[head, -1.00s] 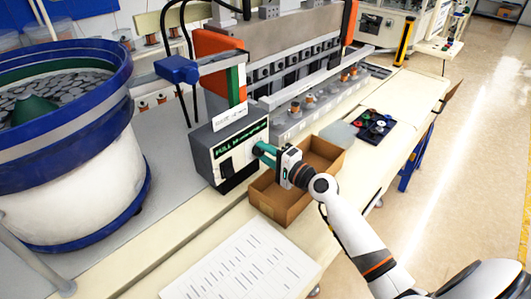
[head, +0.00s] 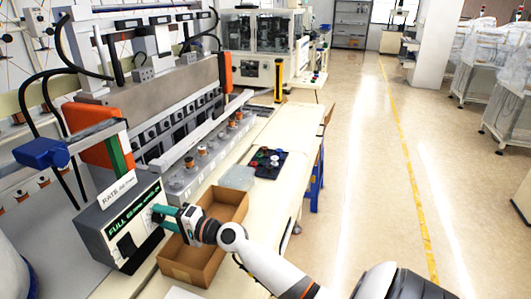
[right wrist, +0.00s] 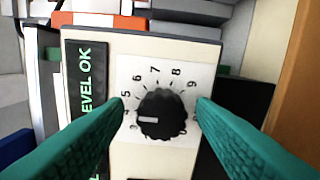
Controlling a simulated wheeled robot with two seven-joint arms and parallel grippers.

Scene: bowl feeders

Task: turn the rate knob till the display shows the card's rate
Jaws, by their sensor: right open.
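In the right wrist view the display (right wrist: 88,100) reads "LEVEL OK" sideways, with no rate legible. The black rate knob (right wrist: 160,115) sits on a white numbered dial (right wrist: 172,75); its white mark points left, toward the low numbers. A white card (head: 116,188) on top of the box begins "RATE"; the rest is too small to read. My right gripper (head: 166,215) is open at the box front. Its teal fingers (right wrist: 160,112) flank the knob with gaps visible. My left gripper is out of view.
An open cardboard box (head: 204,262) stands right beside the control box, below my right gripper. A clear container (head: 237,177) and a dark tray of small parts (head: 264,162) lie farther back. Orange machine parts (head: 92,115) rise behind the control box.

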